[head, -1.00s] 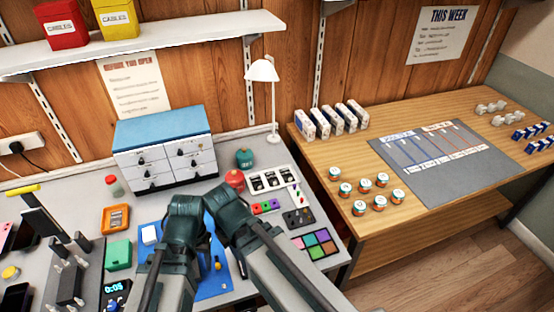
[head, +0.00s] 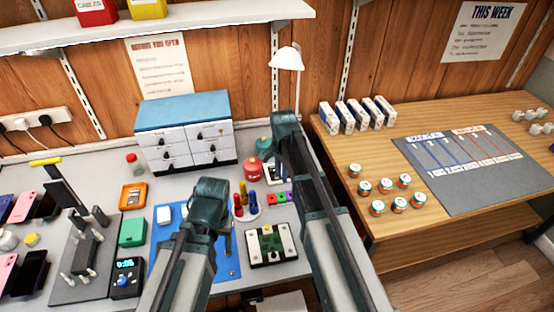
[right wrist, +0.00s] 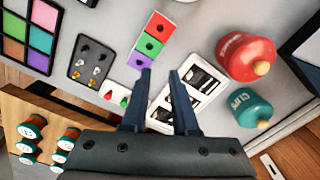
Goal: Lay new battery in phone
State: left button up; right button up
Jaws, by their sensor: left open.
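A white tray (right wrist: 210,82) holds flat black-and-white packs that look like batteries; in the head view it is mostly behind my right arm. My right gripper (right wrist: 160,74) is open and empty over the near edge of this tray in the right wrist view. My left gripper (head: 228,235) is open above the blue mat (head: 225,265); its arm hides much of the mat, and its fingertips are hard to make out. No phone is clear on the mat. Several phones (head: 32,272) lie at the far left of the bench.
A red jar (right wrist: 247,55) and a green jar (right wrist: 248,107) stand beside the tray. Screwdrivers (head: 240,207) stand in a round holder by my left gripper. A green board (head: 270,243) lies between my arms. A drawer cabinet (head: 185,130) stands behind.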

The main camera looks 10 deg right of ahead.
jog(key=w+m, duration=0.2)
jog(key=w, duration=0.1)
jog(key=w+m, duration=0.3)
jog(key=w, duration=0.1)
jog(key=shift+w+m, duration=0.1)
jog(key=shift+m, duration=0.2)
jog(key=shift+f, duration=0.15)
